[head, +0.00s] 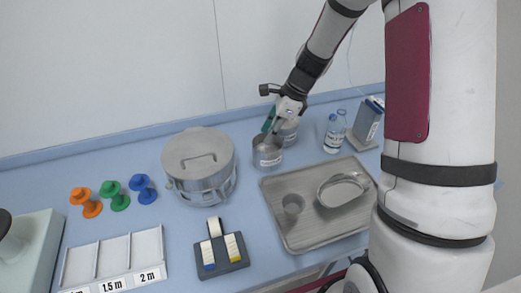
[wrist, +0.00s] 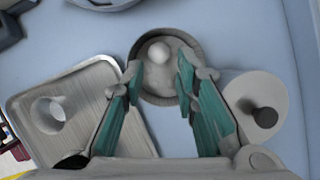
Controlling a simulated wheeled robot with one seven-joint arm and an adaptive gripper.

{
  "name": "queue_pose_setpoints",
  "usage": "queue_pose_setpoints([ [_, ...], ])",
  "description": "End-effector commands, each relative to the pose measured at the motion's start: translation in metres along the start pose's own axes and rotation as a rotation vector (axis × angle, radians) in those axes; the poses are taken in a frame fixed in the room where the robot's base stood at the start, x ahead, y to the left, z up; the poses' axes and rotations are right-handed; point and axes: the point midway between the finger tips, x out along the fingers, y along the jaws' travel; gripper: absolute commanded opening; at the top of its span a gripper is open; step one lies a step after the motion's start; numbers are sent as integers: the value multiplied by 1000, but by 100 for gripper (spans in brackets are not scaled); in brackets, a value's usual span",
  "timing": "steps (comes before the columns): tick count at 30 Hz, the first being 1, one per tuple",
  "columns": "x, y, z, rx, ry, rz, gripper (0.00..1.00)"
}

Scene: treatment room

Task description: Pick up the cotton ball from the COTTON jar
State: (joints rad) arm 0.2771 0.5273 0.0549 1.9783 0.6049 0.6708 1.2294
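A metal jar (head: 268,155) stands on the blue counter, left of and behind the metal tray; its label is too small to read. My gripper (head: 270,125) is above the jar in the head view. In the wrist view my gripper (wrist: 158,78) has its two teal-padded fingers apart, one on each side of the jar's mouth, with nothing between the pads. The cotton ball is hidden in the head view.
A metal tray (head: 285,235) holds a cup (head: 293,205) and a kidney dish (head: 343,190). A large drum (head: 199,165) stands left, bottles (head: 335,132) right.

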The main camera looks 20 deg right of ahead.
Motion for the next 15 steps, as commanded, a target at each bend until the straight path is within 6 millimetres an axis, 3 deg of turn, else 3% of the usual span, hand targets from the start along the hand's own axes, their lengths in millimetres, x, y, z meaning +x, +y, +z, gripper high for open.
queue_pose_setpoints([
  [8,19,1,-1,0,0,2,27],
  [15,51,1,0,-1,0,2,27],
])
